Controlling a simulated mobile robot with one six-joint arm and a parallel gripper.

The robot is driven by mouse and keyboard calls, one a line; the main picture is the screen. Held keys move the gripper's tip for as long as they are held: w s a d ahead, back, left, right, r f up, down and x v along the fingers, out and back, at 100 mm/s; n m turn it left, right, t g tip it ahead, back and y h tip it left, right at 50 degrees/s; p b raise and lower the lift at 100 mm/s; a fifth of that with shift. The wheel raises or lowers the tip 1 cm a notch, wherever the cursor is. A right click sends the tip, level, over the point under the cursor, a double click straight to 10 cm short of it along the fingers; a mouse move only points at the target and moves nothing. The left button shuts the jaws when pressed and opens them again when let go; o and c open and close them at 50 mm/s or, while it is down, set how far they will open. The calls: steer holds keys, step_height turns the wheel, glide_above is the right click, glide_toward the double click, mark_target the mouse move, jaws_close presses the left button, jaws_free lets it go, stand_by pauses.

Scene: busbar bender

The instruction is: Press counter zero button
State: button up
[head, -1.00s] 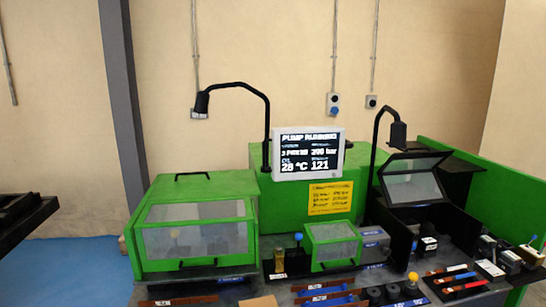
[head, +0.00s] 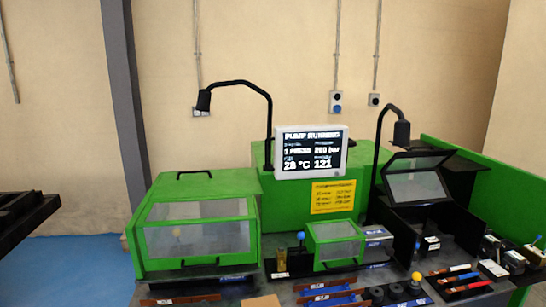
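The busbar bender is a green machine with a display (head: 310,152) in the middle. The display reads "PUMP RUNNING", a pressure in bar, 28 °C and 121; the smaller lines are blurred. I cannot make out which control is the counter zero button. A yellow round knob (head: 416,277) stands at the front of the bench, and dark round pieces (head: 375,295) lie to its left. A blue-topped lever (head: 301,236) stands left of the small clear-windowed guard (head: 335,240). My gripper is in no view.
A large windowed green guard (head: 197,235) is at the left and a tilted dark-framed screen (head: 415,184) at the right. Two black lamps (head: 203,101) (head: 402,132) arch over the bench. Coloured bars (head: 455,273) lie at the front right. Blue floor (head: 80,265) is clear at left.

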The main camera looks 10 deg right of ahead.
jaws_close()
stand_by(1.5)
